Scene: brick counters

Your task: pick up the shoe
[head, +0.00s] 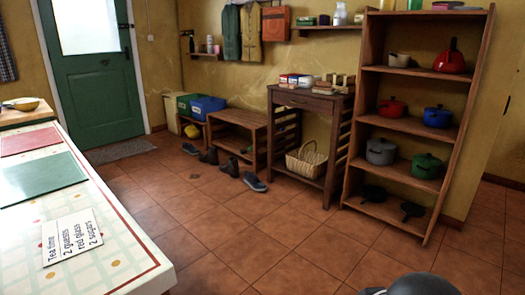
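A blue shoe with a pale sole (255,182) lies on the tiled floor in front of the low wooden bench. A dark boot (230,167) and another dark boot (209,155) stand on the floor to its left, farther back. A small bluish shoe (190,149) lies farther left, near the bins. These are all well away from me across the floor. Only a dark rounded part of my own arm shows at the bottom edge; my gripper's fingers are not visible.
A counter (125,250) with a tea-time note (72,238) fills the left. A low bench (240,124), a dark side table (310,102) with a basket (306,160) below, and a shelf of pots (412,72) line the wall. The middle floor is clear.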

